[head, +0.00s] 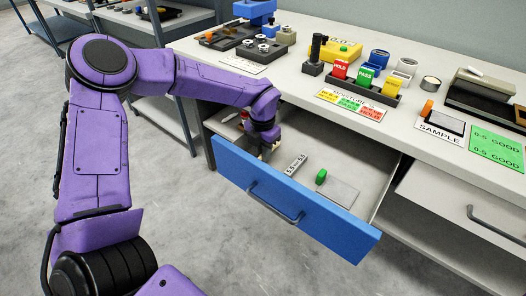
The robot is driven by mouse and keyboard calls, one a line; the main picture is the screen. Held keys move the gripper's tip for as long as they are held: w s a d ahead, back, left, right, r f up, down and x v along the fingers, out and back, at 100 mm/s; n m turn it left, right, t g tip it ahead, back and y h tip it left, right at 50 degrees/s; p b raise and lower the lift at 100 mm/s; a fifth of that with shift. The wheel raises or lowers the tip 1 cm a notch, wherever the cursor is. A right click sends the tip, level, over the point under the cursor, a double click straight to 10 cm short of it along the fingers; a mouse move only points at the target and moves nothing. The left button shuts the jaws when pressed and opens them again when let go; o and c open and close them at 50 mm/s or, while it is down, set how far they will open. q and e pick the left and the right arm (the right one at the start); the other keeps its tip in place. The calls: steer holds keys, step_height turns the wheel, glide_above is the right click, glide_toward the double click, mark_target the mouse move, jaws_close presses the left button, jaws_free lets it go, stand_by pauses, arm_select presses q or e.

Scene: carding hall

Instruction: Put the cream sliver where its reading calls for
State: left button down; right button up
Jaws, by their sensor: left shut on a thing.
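My left gripper (267,149) reaches down into the open blue drawer (290,202), near its left end. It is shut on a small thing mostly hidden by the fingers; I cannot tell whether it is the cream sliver. Inside the drawer are a grey label block with numbers (296,164) and a small green piece (321,177) beside a pale grey plate (338,193). On the bench, a sign headed MOISTURE (351,103) has yellow, green and red fields. A SAMPLE card (440,136) lies to its right. My right gripper is not in view.
Red HOLD (340,69), green PASS (365,75) and yellow (391,87) blocks stand in a dark rack. A round pale-topped tin (430,84) and green GOOD cards (496,146) are further right. The drawer front and handle (277,206) jut out from the bench.

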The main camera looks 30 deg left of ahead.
arm_select(q)
steer(key=shift+f, duration=0.1)
steer(key=c, duration=1)
jaws_free()
step_height(320, 180, up, 12)
steer(key=shift+r+p, duration=0.2)
steer(key=shift+p, duration=0.35)
